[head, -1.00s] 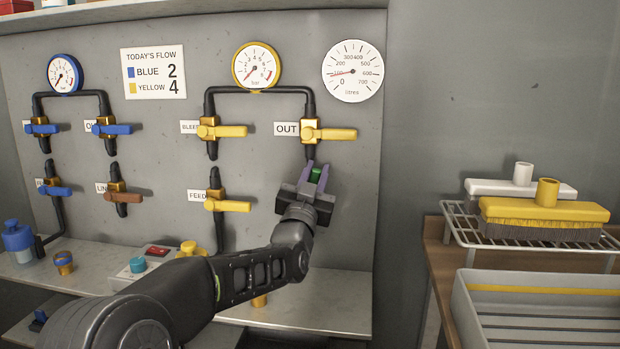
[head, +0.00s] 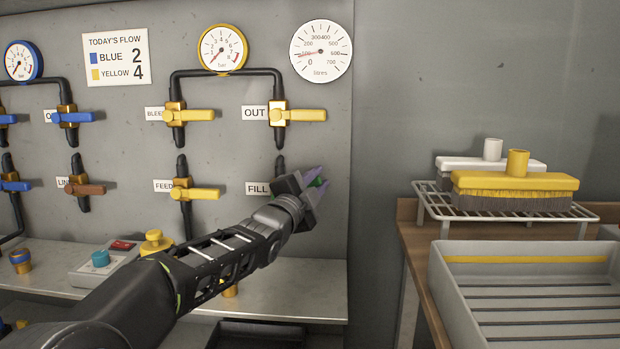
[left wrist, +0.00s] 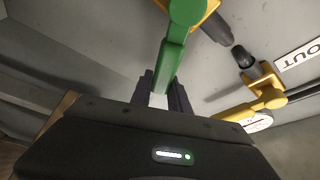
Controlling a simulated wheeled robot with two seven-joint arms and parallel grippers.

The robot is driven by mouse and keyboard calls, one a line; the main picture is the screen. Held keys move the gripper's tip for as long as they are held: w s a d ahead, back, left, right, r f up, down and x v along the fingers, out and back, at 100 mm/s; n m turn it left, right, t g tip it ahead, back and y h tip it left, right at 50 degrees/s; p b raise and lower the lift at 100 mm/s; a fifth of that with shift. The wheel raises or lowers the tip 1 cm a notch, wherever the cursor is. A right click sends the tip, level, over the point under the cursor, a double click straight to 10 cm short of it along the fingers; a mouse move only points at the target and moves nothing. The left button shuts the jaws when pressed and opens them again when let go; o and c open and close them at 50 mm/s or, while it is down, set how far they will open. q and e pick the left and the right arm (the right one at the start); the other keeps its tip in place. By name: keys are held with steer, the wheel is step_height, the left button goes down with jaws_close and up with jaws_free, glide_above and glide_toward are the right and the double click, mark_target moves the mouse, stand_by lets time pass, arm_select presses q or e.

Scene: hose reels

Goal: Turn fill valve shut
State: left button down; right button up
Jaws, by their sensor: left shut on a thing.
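The fill valve's green handle (left wrist: 172,55) runs down from the valve body at the top of the left wrist view into my left gripper's jaws (left wrist: 163,92). The gripper is shut on the handle and tilted toward the upper right. The valve body is hidden behind it in the head view. My right gripper is not in view.
The yellow OUT valve (head: 297,115) is just above my gripper, and the yellow FEED valve (head: 193,193) is to its left. A litres gauge (head: 321,51) hangs higher up. At right stand brushes on a wire rack (head: 432,205) and a grey tray (head: 530,247).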

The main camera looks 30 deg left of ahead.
arm_select(q)
steer(key=shift+w+d+f+m+g+h, duration=0.15)
steer(key=shift+f+m+g, duration=0.1)
steer(key=shift+f+m, duration=0.55)
steer(key=shift+d+f+m+g+h, duration=0.1)
steer(key=shift+f+m+g+h, duration=0.15)
steer(key=shift+f+m, duration=0.5)
steer(key=shift+w+d+f+m+g+h, duration=0.1)
steer(key=shift+f+m+g, duration=0.2)
steer(key=shift+f+m, duration=0.45)
steer(key=shift+r+m, duration=0.15)
steer(key=shift+m, duration=0.15)
steer(key=c, duration=1.2)
jaws_free()
steer(key=shift+c, duration=0.2)
steer(key=s, duration=0.8)
steer(key=shift+d+p, duration=0.3)
steer(key=shift+d, duration=0.15)
steer(key=shift+w+r, duration=0.1)
steer(key=shift+r, duration=0.05)
